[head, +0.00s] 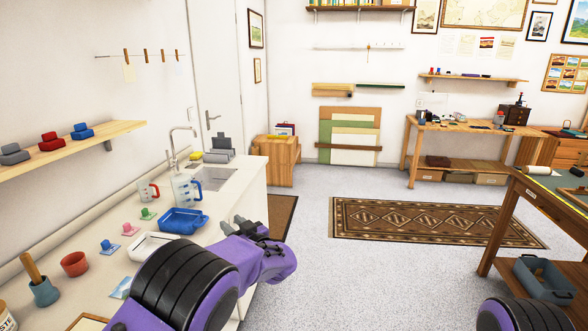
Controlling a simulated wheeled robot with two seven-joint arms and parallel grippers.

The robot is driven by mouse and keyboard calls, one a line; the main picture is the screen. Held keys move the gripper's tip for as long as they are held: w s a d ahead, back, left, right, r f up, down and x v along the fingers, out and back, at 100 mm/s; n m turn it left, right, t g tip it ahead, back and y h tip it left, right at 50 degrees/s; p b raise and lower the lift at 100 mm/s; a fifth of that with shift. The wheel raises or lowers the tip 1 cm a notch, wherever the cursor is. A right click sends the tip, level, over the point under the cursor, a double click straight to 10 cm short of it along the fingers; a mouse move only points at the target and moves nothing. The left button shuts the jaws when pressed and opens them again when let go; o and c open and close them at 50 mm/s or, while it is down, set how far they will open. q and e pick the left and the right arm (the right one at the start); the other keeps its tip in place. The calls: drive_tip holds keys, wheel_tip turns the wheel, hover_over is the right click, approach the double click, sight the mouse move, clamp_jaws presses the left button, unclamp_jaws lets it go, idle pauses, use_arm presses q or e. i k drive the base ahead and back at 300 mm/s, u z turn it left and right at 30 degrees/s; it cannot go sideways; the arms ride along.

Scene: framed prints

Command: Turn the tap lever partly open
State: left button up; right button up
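The tall metal tap (181,142) stands at the back of the white counter, its spout curving over the sink (210,174). Its lever is too small to tell apart, so I cannot tell its position. My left gripper (236,224) is low over the counter's front edge, to the near right of the blue tray (183,221) and well apart from the tap. The purple arm partly hides it, and its finger gap is unclear. I see nothing held in it. Only a dark, rounded part of my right arm shows at the bottom right; its gripper is out of view.
Measuring jugs (185,189) stand between my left gripper and the tap. A white tray (151,246), a terracotta pot (74,263) and small coloured stamps line the counter. A grey rack (218,146) stands behind the sink.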

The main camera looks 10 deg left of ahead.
sight(170, 168)
drive_tip(key=u, duration=0.3)
drive_tip(key=i, duration=2.1)
drive_tip(key=u, duration=0.5)
drive_tip(key=i, duration=0.4)
drive_tip(key=u, duration=0.1)
